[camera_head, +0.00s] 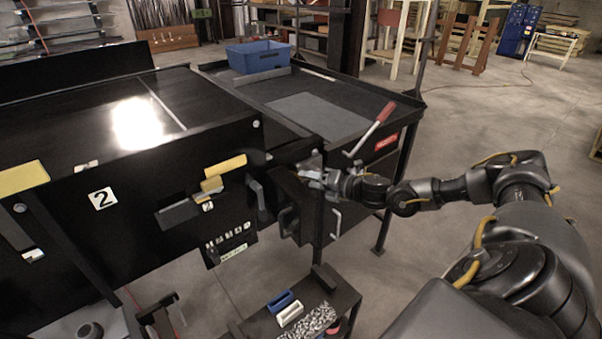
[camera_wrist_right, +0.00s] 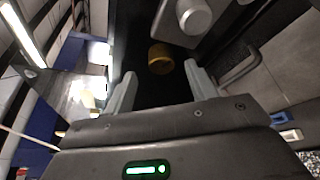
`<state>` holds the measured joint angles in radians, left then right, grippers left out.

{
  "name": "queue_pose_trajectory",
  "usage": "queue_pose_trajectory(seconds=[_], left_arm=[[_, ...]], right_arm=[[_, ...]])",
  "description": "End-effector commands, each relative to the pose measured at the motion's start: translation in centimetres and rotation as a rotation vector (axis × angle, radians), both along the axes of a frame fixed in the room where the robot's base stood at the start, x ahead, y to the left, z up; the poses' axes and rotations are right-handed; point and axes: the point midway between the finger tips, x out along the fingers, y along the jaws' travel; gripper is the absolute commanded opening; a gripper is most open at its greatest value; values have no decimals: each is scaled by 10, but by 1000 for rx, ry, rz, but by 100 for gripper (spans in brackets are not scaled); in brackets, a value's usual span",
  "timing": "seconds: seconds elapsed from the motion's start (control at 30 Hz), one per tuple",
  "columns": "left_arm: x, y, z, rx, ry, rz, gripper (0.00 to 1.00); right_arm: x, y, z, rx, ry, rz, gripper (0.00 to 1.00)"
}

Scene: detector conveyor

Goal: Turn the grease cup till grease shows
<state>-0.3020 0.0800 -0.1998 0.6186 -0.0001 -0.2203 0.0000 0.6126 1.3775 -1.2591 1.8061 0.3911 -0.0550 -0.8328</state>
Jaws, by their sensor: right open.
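The grease cup (camera_wrist_right: 161,58) is a small brass-coloured cylinder on the dark machine in the right wrist view. It lies ahead of and between my right fingertips (camera_wrist_right: 160,72), with dark space showing on both sides. My right gripper is open and empty. In the head view my right gripper (camera_head: 314,179) reaches the machine's end from the right. The cup cannot be made out in that view, and no grease can be made out. My left gripper does not show clearly in either view.
A grey knob (camera_wrist_right: 196,15) is close beyond the cup. A metal handle (camera_wrist_right: 240,70) is to its right. In the head view, a red-handled lever (camera_head: 375,126) rises behind my gripper. A low cart (camera_head: 338,291) carries blue and white items below. Open floor (camera_head: 480,130) lies right.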

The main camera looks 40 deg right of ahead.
Motion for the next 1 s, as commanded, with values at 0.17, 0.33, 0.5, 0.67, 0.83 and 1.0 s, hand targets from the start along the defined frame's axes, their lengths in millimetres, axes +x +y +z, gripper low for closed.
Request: queue_pose_trajectory(seconds=[0.17, 0.33, 0.5, 0.67, 0.83, 1.0], left_arm=[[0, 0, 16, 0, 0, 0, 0], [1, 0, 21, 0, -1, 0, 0], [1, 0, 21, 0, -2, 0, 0], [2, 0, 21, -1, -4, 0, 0], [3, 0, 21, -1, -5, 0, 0], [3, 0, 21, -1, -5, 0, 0]], right_arm=[[26, 8, -3, 1, 1, -2, 56], [37, 10, -8, -1, 2, -4, 56], [40, 12, -10, 0, 2, -3, 56], [40, 12, -10, 0, 2, -3, 56], [40, 12, -10, 0, 2, -3, 34], [40, 11, -10, -1, 2, -4, 12]])
